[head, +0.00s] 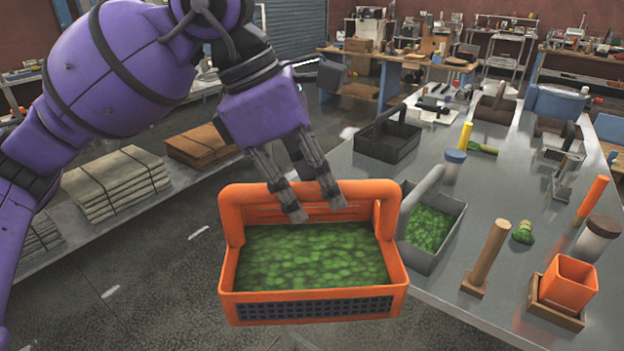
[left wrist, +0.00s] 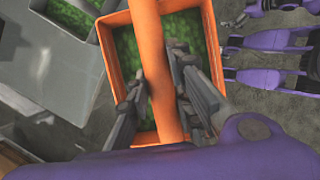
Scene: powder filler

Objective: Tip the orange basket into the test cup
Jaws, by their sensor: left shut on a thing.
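The orange basket (head: 310,306) holds a green granular filling and hangs roughly level, in front of the table's left edge. My left gripper (head: 315,208) is shut on the basket's top handle bar. In the left wrist view, the gripper (left wrist: 165,100) has its fingers on both sides of the orange basket's handle (left wrist: 150,50), with green filling below. An orange square cup (head: 567,283), probably the test cup, stands in a wooden holder (head: 545,310) at the table's front right, well apart from the basket. Its inside is mostly hidden. My right gripper is not seen in the head view.
A grey basket (head: 425,258) with green filling stands on the metal table (head: 440,290) just right of the orange basket. A wooden post (head: 488,255), a lidded jar (head: 597,238) and an orange stick (head: 592,197) stand near the cup. A dark basket (head: 388,142) is farther back.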

